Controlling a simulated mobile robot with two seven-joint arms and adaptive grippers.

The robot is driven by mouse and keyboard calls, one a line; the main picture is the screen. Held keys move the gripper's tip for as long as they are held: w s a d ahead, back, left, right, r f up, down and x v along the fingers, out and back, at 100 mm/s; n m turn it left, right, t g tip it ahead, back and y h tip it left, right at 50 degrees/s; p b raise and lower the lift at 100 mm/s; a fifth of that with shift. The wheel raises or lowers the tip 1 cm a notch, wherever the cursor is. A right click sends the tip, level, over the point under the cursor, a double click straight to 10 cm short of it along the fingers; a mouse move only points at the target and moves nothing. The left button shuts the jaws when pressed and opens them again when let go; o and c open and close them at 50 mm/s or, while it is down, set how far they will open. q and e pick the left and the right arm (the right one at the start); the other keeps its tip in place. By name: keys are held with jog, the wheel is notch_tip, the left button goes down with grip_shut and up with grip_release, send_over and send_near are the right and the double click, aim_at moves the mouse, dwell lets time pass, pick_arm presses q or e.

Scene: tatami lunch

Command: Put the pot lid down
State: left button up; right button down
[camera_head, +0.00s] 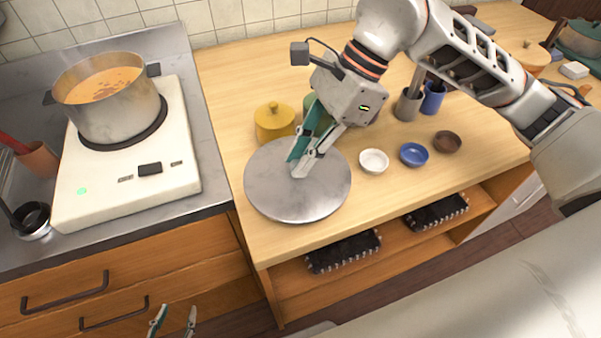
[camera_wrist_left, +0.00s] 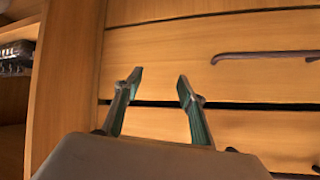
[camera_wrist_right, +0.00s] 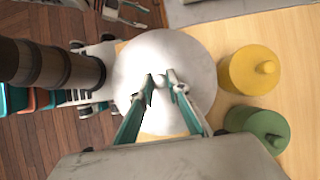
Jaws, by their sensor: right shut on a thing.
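The pot lid (camera_head: 270,190) is a round grey metal disc over the front left of the wooden counter; I cannot tell whether it touches the wood. My right gripper (camera_head: 300,168) is shut on its knob, which is mostly hidden by the fingers in the head view. In the right wrist view the lid (camera_wrist_right: 185,60) lies beneath the fingertips of the right gripper (camera_wrist_right: 158,82). The uncovered pot (camera_head: 108,110) holds orange soup on the white cooker at the left. My left gripper (camera_head: 174,322) is open and empty, low in front of the drawers, as the left wrist view (camera_wrist_left: 155,85) shows.
A yellow lidded jar (camera_head: 274,122) stands just behind the lid, with a green jar (camera_wrist_right: 258,127) beside it. A white bowl (camera_head: 374,162), a blue bowl (camera_head: 413,154) and a brown bowl (camera_head: 447,141) stand to the right. The counter's front edge is close to the lid.

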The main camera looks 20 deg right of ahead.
notch_tip(320, 180, down, 2)
notch_tip(320, 180, down, 3)
jog(key=shift+f, duration=0.15)
pick_arm(q)
jog(key=shift+w, duration=0.2)
jog(key=shift+s, duration=0.1)
pick_arm(e)
jog(key=c, duration=1.9)
grip_release()
pick_arm(q)
jog(key=shift+s+f, duration=0.2)
